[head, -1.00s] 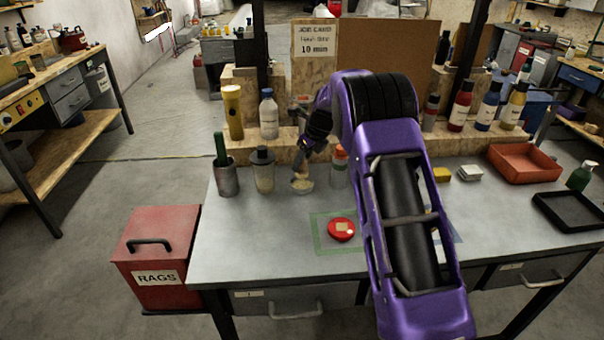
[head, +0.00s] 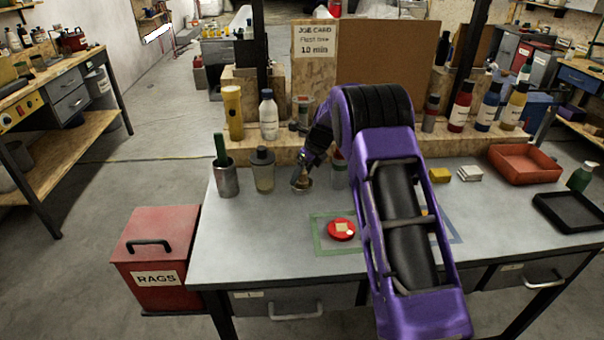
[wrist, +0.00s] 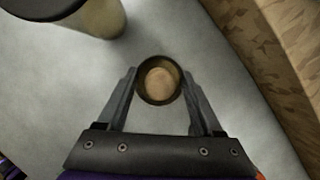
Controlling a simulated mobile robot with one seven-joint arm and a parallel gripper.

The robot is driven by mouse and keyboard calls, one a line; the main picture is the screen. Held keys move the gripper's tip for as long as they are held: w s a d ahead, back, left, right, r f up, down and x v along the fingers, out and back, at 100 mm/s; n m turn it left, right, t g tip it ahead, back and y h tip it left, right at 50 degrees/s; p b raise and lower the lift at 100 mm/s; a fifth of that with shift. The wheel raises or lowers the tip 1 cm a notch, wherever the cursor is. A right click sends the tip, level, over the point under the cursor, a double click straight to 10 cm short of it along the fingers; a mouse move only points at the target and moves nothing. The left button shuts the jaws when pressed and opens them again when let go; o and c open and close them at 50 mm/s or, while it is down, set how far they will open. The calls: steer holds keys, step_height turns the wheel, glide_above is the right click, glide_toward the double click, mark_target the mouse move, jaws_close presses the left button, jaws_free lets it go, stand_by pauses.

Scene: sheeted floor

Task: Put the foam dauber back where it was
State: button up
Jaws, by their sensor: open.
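A small round thing with a dark rim and a tan middle (wrist: 159,80) stands on the bench between my gripper's fingers; I cannot tell for sure that it is the foam dauber. My gripper (wrist: 160,72) is open, with one finger on each side, very close to its rim. In the head view, my gripper (head: 302,184) is low over the bench, right of a grey-lidded jar (head: 263,172), and hides most of the round thing. A red round dish or lid (head: 341,229) with a small pale patch lies inside a green outline (head: 318,238) on the bench.
The jar also shows in the wrist view (wrist: 100,18), close at upper left. A metal cup (head: 226,180) stands farther left. The wooden step (head: 350,143) with bottles runs behind. An orange tray (head: 525,163) is at right. The bench's front left is clear.

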steer(key=shift+r, duration=0.1)
steer(key=v, duration=1.2)
steer(key=shift+p, duration=0.3)
steer(key=shift+w+r, duration=0.1)
steer(key=shift+r, duration=0.05)
